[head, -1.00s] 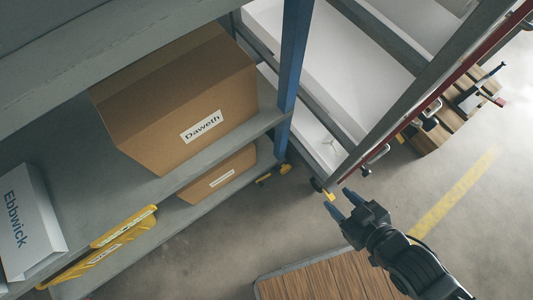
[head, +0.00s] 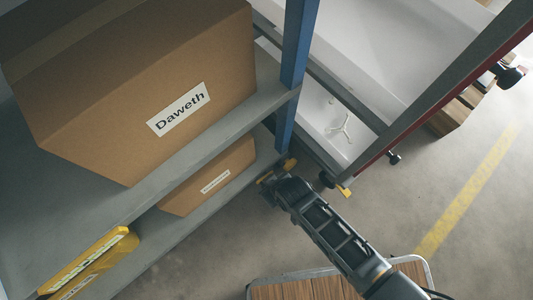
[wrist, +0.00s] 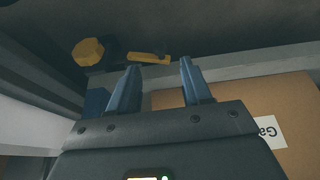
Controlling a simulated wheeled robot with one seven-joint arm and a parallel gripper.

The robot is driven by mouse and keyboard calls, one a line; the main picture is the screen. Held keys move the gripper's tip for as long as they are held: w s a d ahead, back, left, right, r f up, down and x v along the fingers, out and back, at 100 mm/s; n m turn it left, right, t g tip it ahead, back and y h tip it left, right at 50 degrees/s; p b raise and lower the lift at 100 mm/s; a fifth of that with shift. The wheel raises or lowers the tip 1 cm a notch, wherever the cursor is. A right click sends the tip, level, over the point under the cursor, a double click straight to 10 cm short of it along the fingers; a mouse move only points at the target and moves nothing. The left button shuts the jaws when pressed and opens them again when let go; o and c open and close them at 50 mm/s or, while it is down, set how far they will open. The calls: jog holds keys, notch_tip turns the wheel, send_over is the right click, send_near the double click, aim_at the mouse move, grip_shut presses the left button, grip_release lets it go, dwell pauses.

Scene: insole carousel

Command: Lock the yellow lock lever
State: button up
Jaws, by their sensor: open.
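A small yellow lever (wrist: 149,57) lies in the wrist view just beyond my fingertips, with a round yellow piece (wrist: 88,51) to its left. In the head view the round yellow piece (head: 290,163) sits low by the blue shelf post, and the lever is mostly covered by my arm. A separate yellow tab (head: 344,190) is at the white rack's caster. My gripper (wrist: 159,66) is open, with nothing between its blue-grey fingers. I cannot tell whether its tips touch the lever, nor which yellow part is the lock lever.
A grey shelf (head: 190,135) with a blue post (head: 298,50) holds a large box labelled Daweth (head: 140,80) and a smaller box below (head: 210,180). In the wrist view a cardboard box (wrist: 240,100) lies right of the fingers.

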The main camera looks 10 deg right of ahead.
aim_at(264, 186)
jog(key=b+x, duration=0.3)
jog(key=x, duration=0.3)
jog(key=shift+a, duration=0.1)
grip_shut()
dwell(0.3)
